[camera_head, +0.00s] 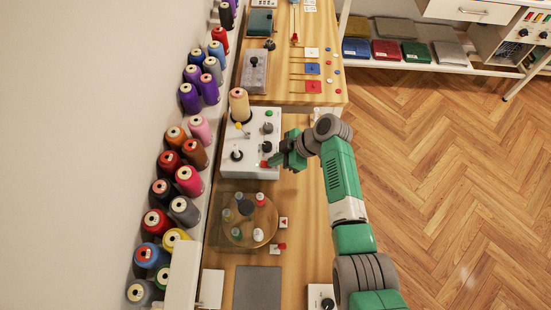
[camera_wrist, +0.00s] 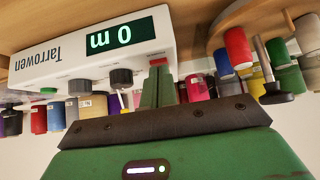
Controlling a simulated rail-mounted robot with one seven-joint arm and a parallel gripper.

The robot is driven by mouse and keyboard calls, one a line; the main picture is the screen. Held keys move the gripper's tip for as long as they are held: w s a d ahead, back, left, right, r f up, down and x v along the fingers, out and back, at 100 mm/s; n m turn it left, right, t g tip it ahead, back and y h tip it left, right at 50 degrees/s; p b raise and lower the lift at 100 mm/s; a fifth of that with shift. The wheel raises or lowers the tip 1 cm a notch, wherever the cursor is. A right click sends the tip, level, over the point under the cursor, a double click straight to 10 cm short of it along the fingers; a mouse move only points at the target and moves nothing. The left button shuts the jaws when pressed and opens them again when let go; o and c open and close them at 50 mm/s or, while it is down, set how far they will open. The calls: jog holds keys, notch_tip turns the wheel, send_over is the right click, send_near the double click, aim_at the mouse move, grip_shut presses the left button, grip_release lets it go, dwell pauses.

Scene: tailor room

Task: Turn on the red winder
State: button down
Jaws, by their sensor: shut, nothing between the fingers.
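A white winder box (camera_head: 257,172) stands on the wooden bench. Its front shows in the wrist view (camera_wrist: 190,45), upside down, with the name Tarrowen and a green display (camera_wrist: 109,34) reading 0 m. Along its front are a green button (camera_head: 269,114), black knobs (camera_head: 267,146) and a small red control (camera_head: 264,164). My gripper (camera_head: 276,160) is shut and empty at the box's front corner, by the red control. In the wrist view the fingertips (camera_wrist: 158,70) lie just in front of the red control (camera_wrist: 158,61) and partly hide it; I cannot tell whether they touch.
A round wooden turntable (camera_head: 268,217) with several small spools stands beside the box, with a red-tipped lever (camera_head: 282,246) near it. A cream thread cone (camera_head: 239,104) is at the box's far end. Many thread cones line the wall shelf. The floor (camera_head: 445,180) on the right is clear.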

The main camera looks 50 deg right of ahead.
jog(key=shift+a+r+p, duration=0.1)
jog(key=shift+r+p, duration=0.45)
jog(key=shift+r, duration=0.15)
jog(key=r+p, duration=0.3)
jog(key=r, duration=0.1)
jog(key=shift+s+r+p, duration=0.2)
jog(key=shift+r+p, duration=0.15)
jog(key=shift+r, duration=0.05)
jog(key=s+d+f+v, duration=0.1)
jog(key=v, duration=0.8)
jog(key=shift+s+d, duration=0.2)
jog(key=shift+d, duration=0.05)
jog(key=shift+f, duration=0.15)
